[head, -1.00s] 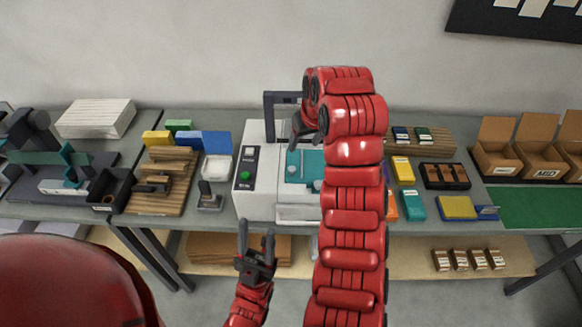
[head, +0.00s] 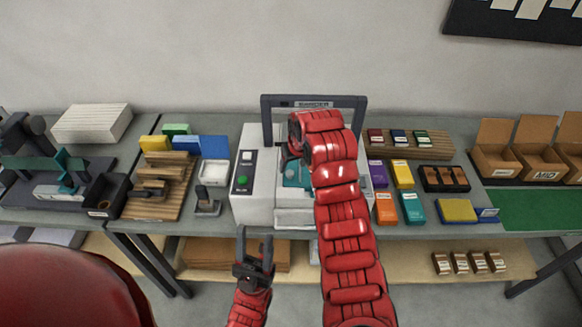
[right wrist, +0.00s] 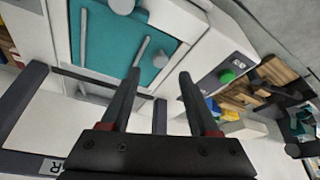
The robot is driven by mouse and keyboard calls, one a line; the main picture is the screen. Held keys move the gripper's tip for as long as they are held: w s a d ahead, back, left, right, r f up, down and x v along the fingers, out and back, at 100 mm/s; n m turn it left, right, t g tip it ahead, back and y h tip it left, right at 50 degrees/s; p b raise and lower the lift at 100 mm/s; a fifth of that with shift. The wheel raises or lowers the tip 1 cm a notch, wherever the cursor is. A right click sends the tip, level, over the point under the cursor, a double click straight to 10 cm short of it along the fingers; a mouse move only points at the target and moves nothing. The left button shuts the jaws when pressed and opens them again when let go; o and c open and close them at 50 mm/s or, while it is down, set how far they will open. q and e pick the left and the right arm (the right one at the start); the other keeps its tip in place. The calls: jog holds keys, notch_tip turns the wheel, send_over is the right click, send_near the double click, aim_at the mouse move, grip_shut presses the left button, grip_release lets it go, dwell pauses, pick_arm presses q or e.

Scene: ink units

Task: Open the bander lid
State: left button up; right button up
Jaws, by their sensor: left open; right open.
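The bander (head: 255,200) is a white machine on the table, with a control strip bearing a green button at its left and a dark upright frame (head: 265,115) at its back. A teal panel (head: 291,180) with pale knobs lies on its top, partly hidden by my right arm. The panel also shows in the right wrist view (right wrist: 105,45), lying flat. My right gripper (head: 292,152) is open and empty above the bander; its fingers (right wrist: 159,74) point toward the panel, and contact cannot be told. My left gripper (head: 255,238) is open and empty in front of the table.
Coloured boxes (head: 403,174) stand right of the bander, with a dark tray (head: 444,178) and cardboard boxes (head: 494,150) farther right. Wooden slats (head: 160,198) and a white tray (head: 215,172) stand to its left. A lower shelf (head: 400,262) runs below.

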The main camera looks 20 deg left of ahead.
aim_at(290, 173)
jog(key=p+x, duration=0.1)
jog(key=x, duration=0.2)
jog(key=shift+f, duration=0.1)
jog(key=shift+x, duration=0.75)
grip_shut()
dwell(0.9)
